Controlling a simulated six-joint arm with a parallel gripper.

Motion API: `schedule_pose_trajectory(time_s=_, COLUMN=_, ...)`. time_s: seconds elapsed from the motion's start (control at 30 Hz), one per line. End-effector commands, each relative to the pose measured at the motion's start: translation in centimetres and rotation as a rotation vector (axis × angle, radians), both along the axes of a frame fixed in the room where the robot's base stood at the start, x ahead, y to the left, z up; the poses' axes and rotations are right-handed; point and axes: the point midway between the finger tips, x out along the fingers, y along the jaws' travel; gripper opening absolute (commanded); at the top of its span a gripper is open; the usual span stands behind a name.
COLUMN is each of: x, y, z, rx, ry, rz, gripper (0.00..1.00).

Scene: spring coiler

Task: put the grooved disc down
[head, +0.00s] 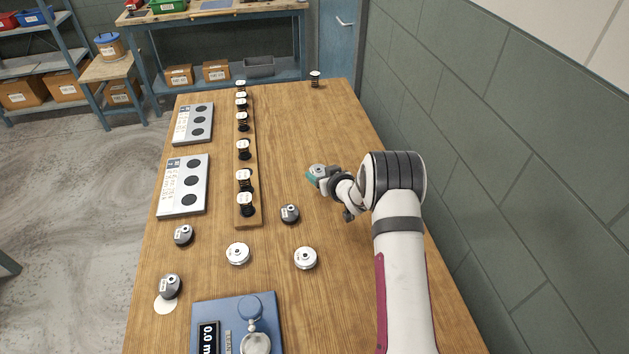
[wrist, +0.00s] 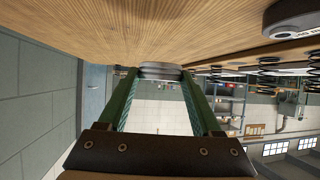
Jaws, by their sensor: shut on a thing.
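My gripper (head: 314,175) is over the right half of the wooden table, with its green fingers shut on a small grey disc (head: 319,168). In the wrist view the disc (wrist: 160,71) sits between the tips of the two green fingers (wrist: 160,82), its metallic edge showing. The fingers reach out low, with the table surface close by. I cannot tell whether the disc touches the table.
A rack (head: 248,222) of several springs stands to the left. A dark grey weight (head: 290,213) and two white discs (head: 238,253) (head: 305,258) lie nearer. A blue gauge (head: 270,310) is at the front.

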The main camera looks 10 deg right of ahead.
Motion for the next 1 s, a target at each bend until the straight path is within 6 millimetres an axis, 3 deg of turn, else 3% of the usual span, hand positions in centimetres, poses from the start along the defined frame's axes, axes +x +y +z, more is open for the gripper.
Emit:
schedule_pose_trajectory(time_s=0.2, x=-2.8, y=-4.5, z=3.3, rx=0.0, ry=-0.004, rz=-0.004, gripper=0.0)
schedule_pose_trajectory(time_s=0.4, x=-4.8, y=-7.4, z=5.5, rx=-0.001, ry=-0.004, rz=-0.001, gripper=0.0)
schedule_pose_trajectory(time_s=0.57, x=-7.2, y=-10.1, z=5.9, rx=-0.002, ry=0.001, rz=-0.017, gripper=0.0)
schedule_pose_trajectory(time_s=0.8, x=-14.4, y=-15.4, z=6.0, rx=-0.003, ry=0.003, rz=-0.067, gripper=0.0)
schedule_pose_trajectory(time_s=0.9, x=-16.4, y=-16.2, z=6.1, rx=-0.001, ry=0.001, rz=-0.078, gripper=0.0)
schedule_pose_trajectory(time_s=1.0, x=-16.0, y=-15.2, z=5.1, rx=0.002, ry=0.001, rz=-0.077, gripper=0.0)
